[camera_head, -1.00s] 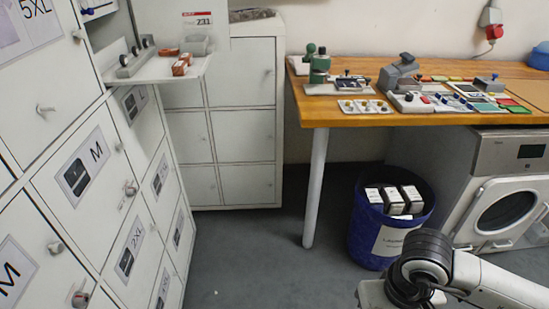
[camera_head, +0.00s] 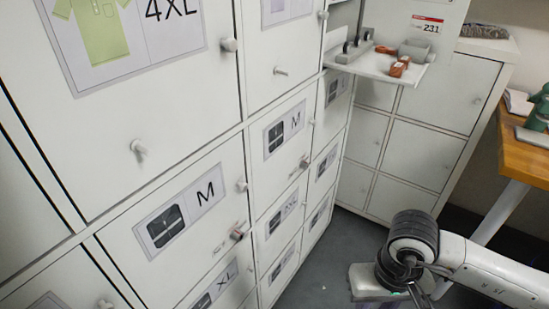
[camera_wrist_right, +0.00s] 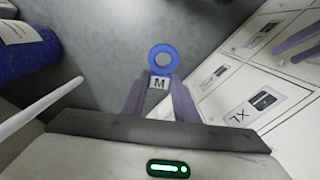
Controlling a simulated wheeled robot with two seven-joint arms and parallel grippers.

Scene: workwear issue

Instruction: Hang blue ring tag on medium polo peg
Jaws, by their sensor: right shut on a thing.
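The blue ring tag (camera_wrist_right: 163,47) with a white M label (camera_wrist_right: 159,84) is held between the fingertips of my right gripper (camera_wrist_right: 160,88), in the right wrist view. The gripper is shut on the tag's label end, and the ring sticks out beyond the fingers, over grey floor. In the head view my right arm is at the lower right, apart from the lockers; the tag cannot be made out there. A green polo card marked 4XL (camera_head: 125,30) is at the top left, with a white peg (camera_head: 138,150) below. No medium polo card is visible. My left gripper is out of view.
Locker doors fill the left and middle. Two M cards (camera_head: 180,212) (camera_head: 284,130) show dark garments, not polos; pegs and knobs stick out. A shelf (camera_head: 385,66) with small items juts out at upper right. A wooden table (camera_head: 525,160) is at the right edge.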

